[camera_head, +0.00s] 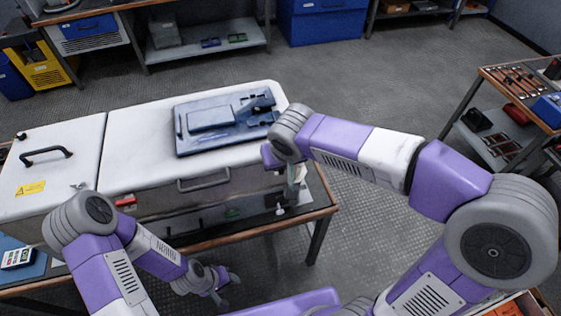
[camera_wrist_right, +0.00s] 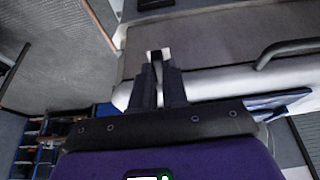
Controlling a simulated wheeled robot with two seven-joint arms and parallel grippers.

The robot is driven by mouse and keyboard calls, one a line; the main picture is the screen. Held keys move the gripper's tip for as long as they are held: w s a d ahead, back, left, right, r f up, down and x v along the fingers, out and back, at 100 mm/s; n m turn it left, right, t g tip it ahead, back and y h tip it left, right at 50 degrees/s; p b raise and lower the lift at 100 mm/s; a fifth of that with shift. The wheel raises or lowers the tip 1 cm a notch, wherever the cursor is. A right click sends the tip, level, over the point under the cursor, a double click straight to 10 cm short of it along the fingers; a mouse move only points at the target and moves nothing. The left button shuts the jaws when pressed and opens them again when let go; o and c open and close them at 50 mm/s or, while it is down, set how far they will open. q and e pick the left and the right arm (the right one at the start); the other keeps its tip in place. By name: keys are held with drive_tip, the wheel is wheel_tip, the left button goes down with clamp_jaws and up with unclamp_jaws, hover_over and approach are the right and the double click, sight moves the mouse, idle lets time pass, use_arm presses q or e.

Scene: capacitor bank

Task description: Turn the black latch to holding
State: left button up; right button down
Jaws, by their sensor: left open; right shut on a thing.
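The capacitor bank is a long metal box (camera_head: 140,150) with a white lid, on a bench in the head view. My right gripper (camera_head: 292,190) is at the right end of its front face, below the lid edge. In the right wrist view its fingers (camera_wrist_right: 160,75) are close together against the front face, shut on a small part that I take to be the black latch. The fingers mostly hide it, and its angle cannot be read. My left gripper (camera_head: 222,286) is open and empty in front of the bench.
A blue panel (camera_head: 215,120) lies on the lid. A bar handle (camera_head: 203,181) on the front face is left of my right gripper. A black handle (camera_head: 46,154) is on the left lid section. A tool cart (camera_head: 500,120) stands at right. Floor behind is clear.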

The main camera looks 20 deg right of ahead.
drive_tip(key=c, duration=1.4)
unclamp_jaws()
drive_tip(key=p+v, duration=0.2)
drive_tip(key=v, duration=0.5)
drive_tip(key=shift+s+r, duration=0.1)
drive_tip(key=shift+r, duration=0.2)
